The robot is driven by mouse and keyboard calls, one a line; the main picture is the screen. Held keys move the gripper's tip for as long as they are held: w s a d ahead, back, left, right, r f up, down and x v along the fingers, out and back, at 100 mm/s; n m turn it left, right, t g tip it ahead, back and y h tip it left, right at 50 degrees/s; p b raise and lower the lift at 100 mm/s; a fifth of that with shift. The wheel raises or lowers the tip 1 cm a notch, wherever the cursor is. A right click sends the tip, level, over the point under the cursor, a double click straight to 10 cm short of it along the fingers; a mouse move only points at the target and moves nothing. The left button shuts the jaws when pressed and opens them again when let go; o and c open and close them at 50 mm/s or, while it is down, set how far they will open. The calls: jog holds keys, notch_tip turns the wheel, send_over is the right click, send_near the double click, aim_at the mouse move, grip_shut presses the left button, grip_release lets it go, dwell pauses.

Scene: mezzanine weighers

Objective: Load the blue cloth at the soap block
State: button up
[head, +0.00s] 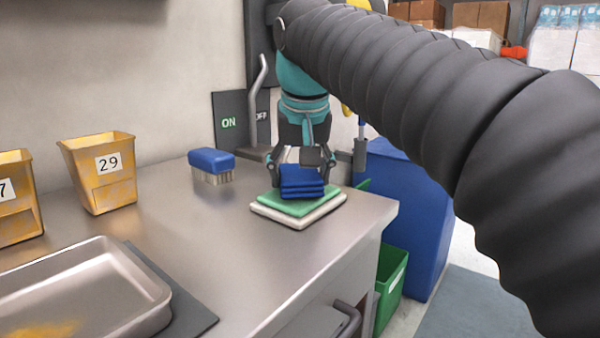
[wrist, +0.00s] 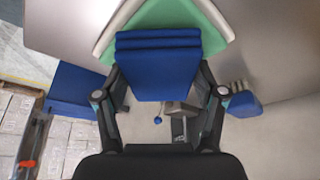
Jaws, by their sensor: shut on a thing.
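The blue cloth (head: 301,184) is a folded stack, held between the fingers of my gripper (head: 302,165). In the head view it sits over a green pad or cloth lying on a white slab; I cannot tell whether it touches the green one. In the wrist view the blue cloth (wrist: 158,65) fills the space between the two fingers of my gripper (wrist: 160,95). A blue block with bristles under it, like a brush (head: 211,164), stands on the counter to the left. I cannot make out a soap block for certain.
The green piece (head: 316,206) and white slab (head: 285,217) lie near the counter's right edge. A lever with an ON/OFF plate (head: 229,122) stands behind. Yellow bins (head: 112,195) and a metal tray (head: 130,272) are at left. A green crate (head: 392,285) is below right.

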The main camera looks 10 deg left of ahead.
aim_at(299, 173)
jog(key=shift+f, duration=0.65)
dwell(1.5)
jog(key=shift+r+p, duration=0.9)
jog(key=shift+r, duration=2.7)
jog(key=shift+s+a, duration=0.1)
